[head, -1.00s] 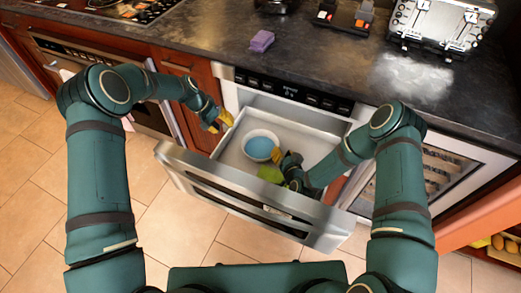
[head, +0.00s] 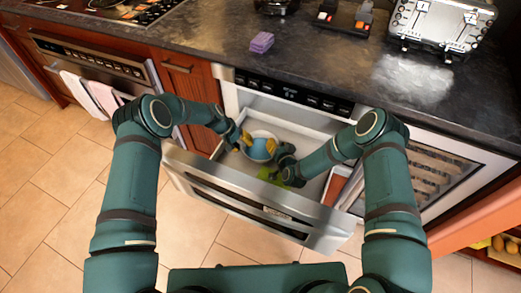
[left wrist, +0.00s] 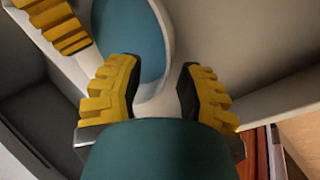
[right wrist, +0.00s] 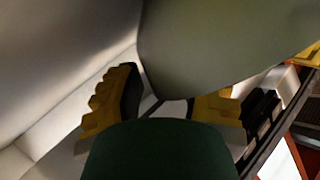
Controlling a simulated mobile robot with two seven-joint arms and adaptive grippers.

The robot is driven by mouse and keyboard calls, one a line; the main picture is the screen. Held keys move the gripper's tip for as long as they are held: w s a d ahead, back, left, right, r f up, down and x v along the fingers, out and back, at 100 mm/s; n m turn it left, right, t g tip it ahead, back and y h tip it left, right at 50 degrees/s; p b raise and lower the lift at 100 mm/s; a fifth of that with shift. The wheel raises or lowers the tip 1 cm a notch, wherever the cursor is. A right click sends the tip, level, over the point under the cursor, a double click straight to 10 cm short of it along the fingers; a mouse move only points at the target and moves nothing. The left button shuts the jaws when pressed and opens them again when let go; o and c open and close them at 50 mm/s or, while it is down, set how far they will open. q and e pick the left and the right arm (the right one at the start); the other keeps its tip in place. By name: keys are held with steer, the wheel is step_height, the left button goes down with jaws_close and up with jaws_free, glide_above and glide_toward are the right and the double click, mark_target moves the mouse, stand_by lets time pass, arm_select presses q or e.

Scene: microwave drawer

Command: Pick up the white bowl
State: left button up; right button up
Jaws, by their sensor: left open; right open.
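The white bowl (head: 258,151) with a blue inside sits in the open drawer (head: 300,133). My left gripper (head: 243,140) is open at the bowl's left side. In the left wrist view the bowl (left wrist: 130,40) lies just beyond the open fingers (left wrist: 158,88), its rim reaching towards the gap between them. My right gripper (head: 274,152) is open at the bowl's right side. In the right wrist view a large grey-green curved surface, seemingly the bowl (right wrist: 215,50), lies ahead of and between the open fingers (right wrist: 168,98). I cannot tell whether either gripper touches the bowl.
A green item (head: 268,174) lies in the drawer near my right gripper. The drawer front (head: 250,205) and side walls stand around both grippers. The dark counter (head: 330,60) above holds a purple sponge (head: 262,42) and a toaster (head: 443,25).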

arm_select(q)
steer(key=shift+d+f, duration=0.25)
steer(key=shift+f, duration=0.2)
arm_select(e)
steer(key=shift+w+a, duration=0.1)
steer(key=shift+w, duration=0.15)
arm_select(q)
jaws_close()
arm_select(e)
jaws_close()
